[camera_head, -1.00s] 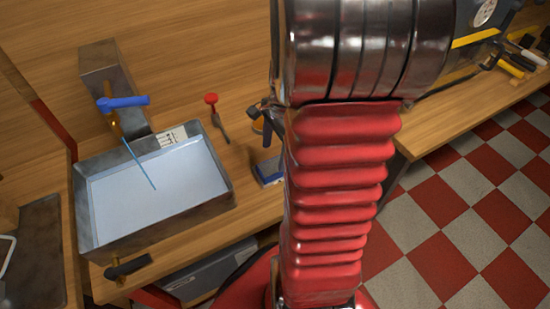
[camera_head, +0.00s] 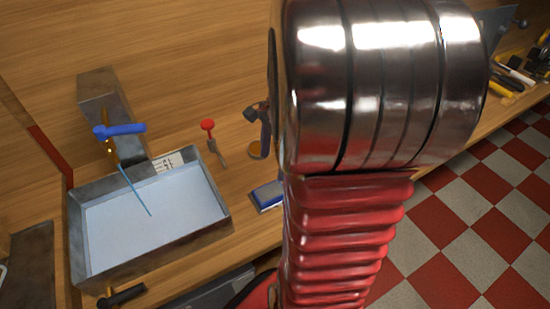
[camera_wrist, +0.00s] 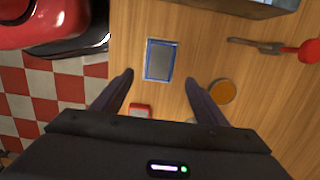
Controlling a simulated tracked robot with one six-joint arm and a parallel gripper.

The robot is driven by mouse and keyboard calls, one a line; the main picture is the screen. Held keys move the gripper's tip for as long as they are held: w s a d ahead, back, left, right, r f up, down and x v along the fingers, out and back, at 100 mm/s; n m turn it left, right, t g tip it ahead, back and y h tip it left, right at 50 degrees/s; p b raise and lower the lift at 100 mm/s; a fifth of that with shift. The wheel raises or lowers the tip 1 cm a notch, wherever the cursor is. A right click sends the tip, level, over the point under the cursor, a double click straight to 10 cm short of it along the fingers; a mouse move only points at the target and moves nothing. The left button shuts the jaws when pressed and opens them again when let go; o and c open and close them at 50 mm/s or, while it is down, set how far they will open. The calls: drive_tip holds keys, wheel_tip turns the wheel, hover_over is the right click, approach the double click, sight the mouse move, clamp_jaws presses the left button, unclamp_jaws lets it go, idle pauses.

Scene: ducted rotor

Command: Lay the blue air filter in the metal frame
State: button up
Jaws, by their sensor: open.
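The blue air filter (camera_wrist: 160,60) is a flat rectangle with a blue rim and a grey middle. It lies flat on the wooden bench in the wrist view. In the head view it (camera_head: 266,195) shows beside my arm, partly hidden by it. My gripper (camera_wrist: 159,77) is open, its two fingers on either side of the filter's near end in the picture. It looks apart from the filter, but the height between them is hard to judge. I cannot make out a metal frame for certain in either view.
A metal basin (camera_head: 222,208) with a pale blue inside and a blue-handled tap (camera_head: 120,130) stands left on the bench. A red-knobbed tool (camera_wrist: 275,46) and an amber disc (camera_wrist: 222,91) lie right of the filter. A small red object (camera_wrist: 140,110) lies near the left finger.

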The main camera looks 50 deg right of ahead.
drive_tip(key=s+a+r+n+t, duration=0.1)
drive_tip(key=a+r+n, duration=0.2)
drive_tip(key=a+n, duration=0.4)
drive_tip(key=s+a+r+n+t+h, duration=0.1)
drive_tip(key=a+r+n+t, duration=0.1)
drive_tip(key=a+r+n, duration=0.2)
drive_tip(key=s+a+r+n+t, duration=0.1)
drive_tip(key=a+r+n, duration=0.3)
drive_tip(key=a+n, duration=0.6)
drive_tip(key=a+t, duration=0.1)
drive_tip(key=a, duration=0.2)
drive_tip(key=shift+s, duration=0.25)
